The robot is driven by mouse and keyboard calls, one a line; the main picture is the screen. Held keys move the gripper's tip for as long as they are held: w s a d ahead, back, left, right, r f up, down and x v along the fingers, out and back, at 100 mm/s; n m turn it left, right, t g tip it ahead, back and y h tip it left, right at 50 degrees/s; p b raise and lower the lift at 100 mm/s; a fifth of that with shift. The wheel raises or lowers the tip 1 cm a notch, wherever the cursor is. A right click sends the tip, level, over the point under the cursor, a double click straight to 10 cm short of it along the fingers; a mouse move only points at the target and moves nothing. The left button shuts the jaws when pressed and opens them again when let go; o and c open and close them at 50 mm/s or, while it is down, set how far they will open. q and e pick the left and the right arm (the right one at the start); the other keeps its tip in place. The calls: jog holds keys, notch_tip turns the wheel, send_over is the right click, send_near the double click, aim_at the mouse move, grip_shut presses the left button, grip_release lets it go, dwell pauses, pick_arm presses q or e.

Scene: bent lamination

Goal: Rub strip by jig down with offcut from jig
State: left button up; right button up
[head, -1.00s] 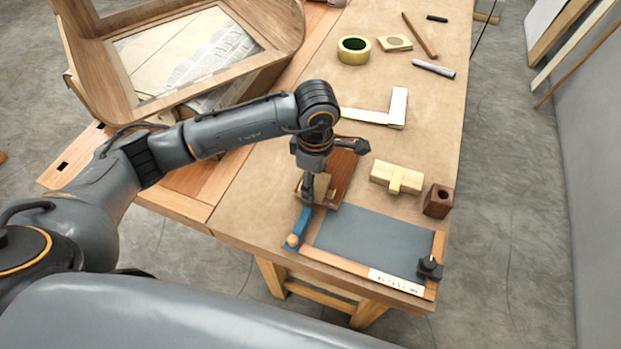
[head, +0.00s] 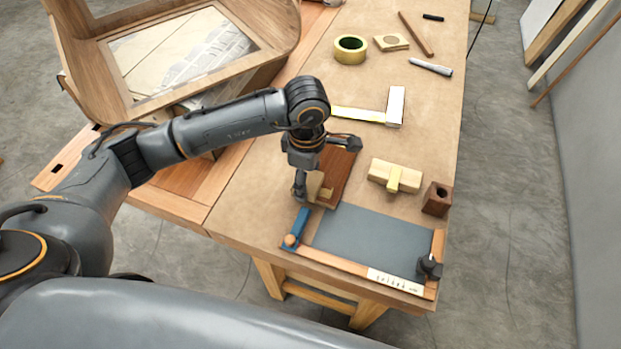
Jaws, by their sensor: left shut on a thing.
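A flat grey panel (head: 365,240) with wooden fences, a blue piece (head: 300,226) at its left and a black knob (head: 430,266) at its right lies at the bench's near end; it looks like the jig. A reddish-brown wooden strip (head: 339,172) lies just behind it. My left gripper (head: 319,171) is over this strip, one finger at its near left edge and the other pointing right across its far part. It is shut on what seems to be a pale wooden piece (head: 315,187), probably the offcut; the grip is partly hidden. My right gripper is not in view.
A pale wooden block (head: 394,176) and a dark holed block (head: 437,199) stand right of the strip. A square (head: 396,106), tape roll (head: 350,49) and marker (head: 431,67) lie farther back. A wooden frame (head: 280,40) is at the upper left.

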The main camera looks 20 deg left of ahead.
pick_arm(q)
jog(key=shift+d+f, duration=0.1)
jog(key=shift+d+b, duration=0.35)
jog(key=shift+d, duration=0.35)
jog(key=shift+r+p, duration=1.55)
jog(key=shift+r, duration=1.55)
